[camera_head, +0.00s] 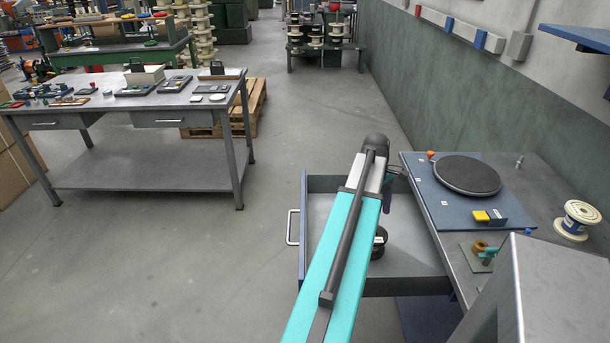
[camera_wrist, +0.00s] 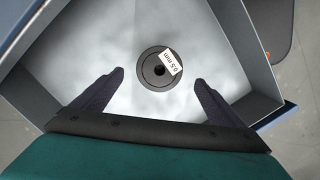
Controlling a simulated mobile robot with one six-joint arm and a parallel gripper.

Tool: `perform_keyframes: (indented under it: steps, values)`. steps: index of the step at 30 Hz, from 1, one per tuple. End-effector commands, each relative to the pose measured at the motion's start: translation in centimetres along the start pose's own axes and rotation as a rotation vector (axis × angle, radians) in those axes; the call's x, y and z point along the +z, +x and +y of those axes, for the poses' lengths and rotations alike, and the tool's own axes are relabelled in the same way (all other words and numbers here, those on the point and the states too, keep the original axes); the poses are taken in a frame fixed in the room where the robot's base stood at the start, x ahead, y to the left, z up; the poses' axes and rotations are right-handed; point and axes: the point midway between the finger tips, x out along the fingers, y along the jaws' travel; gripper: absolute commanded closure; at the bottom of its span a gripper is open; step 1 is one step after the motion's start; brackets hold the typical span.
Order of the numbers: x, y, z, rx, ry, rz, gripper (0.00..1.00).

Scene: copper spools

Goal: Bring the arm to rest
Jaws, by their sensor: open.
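A dark spool (camera_wrist: 150,82) with a "0.5 mm" label lies flat in the drawer, beyond the fingertips. The spool also shows in the head view (camera_head: 379,240), partly behind my arm. The drawer's walls (camera_wrist: 245,50) stand around the gripper in the wrist view.
A grey workbench (camera_head: 150,180) with small parts stands at the left. The floor between is clear.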

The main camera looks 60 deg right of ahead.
Motion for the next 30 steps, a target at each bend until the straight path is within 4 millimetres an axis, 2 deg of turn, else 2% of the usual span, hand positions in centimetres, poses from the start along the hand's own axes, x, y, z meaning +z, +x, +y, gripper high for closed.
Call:
perform_keyframes:
  steps: [5, 11, 17, 24, 30]
  values:
    - [-0.3, -0.1, -0.2, 0.000, -0.003, -0.002, 0.08]
    - [-2.7, -0.7, -1.4, 0.005, -0.023, -0.016, 0.08]
    - [-7.1, -1.6, -4.3, 0.016, -0.062, -0.046, 0.08]
    - [-12.5, -2.6, -8.6, 0.039, -0.108, -0.084, 0.08]
    - [-16.3, -3.4, -12.2, 0.063, -0.145, -0.112, 0.08]
